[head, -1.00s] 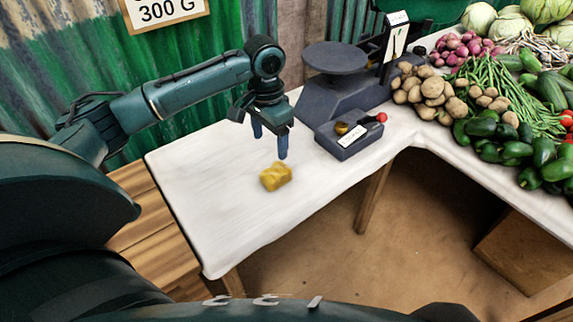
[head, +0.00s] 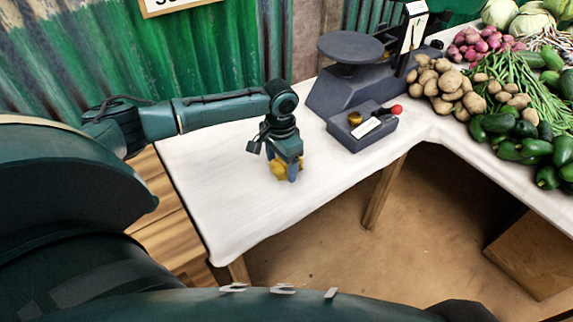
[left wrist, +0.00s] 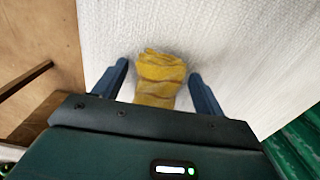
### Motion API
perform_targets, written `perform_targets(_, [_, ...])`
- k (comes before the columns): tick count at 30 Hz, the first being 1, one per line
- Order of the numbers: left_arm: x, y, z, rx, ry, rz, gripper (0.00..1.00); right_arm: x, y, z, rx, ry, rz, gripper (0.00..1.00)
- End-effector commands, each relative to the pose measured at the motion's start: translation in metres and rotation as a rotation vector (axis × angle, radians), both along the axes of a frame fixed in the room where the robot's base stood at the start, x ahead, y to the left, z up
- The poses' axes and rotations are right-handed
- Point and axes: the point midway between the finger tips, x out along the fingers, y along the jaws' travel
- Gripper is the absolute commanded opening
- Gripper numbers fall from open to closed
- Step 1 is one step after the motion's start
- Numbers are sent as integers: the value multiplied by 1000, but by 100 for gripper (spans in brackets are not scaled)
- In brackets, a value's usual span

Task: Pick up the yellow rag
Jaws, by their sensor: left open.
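The yellow rag (head: 280,168) lies crumpled on the white-covered table (head: 222,205), partly hidden behind my left gripper in the head view. My left gripper (head: 285,174) points down at the rag. In the left wrist view the rag (left wrist: 160,78) lies between the two blue fingers of the left gripper (left wrist: 161,82). The fingers are open, with a gap on each side of the rag. My right gripper is in neither view.
A grey scale (head: 350,85) stands on the table behind and right of the rag. A grey box (head: 362,132) holding a brass weight and a red-knobbed item sits before it. Potatoes (head: 442,85), beans and green peppers fill the right. The table's front left is clear.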

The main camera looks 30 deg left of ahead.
Motion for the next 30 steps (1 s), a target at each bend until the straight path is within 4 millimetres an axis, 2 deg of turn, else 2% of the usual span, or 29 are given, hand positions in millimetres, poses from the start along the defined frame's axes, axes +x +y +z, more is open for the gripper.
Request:
perform_targets(3, [0, 0, -6, 0, 1, 0, 71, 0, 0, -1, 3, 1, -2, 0])
perform_targets(9, [0, 0, -6, 1, 0, 0, 70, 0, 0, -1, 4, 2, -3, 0])
perform_targets(26, [0, 0, -5, 0, 0, 0, 24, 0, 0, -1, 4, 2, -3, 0])
perform_targets(30, [0, 0, -5, 1, -1, 0, 23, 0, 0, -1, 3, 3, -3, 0])
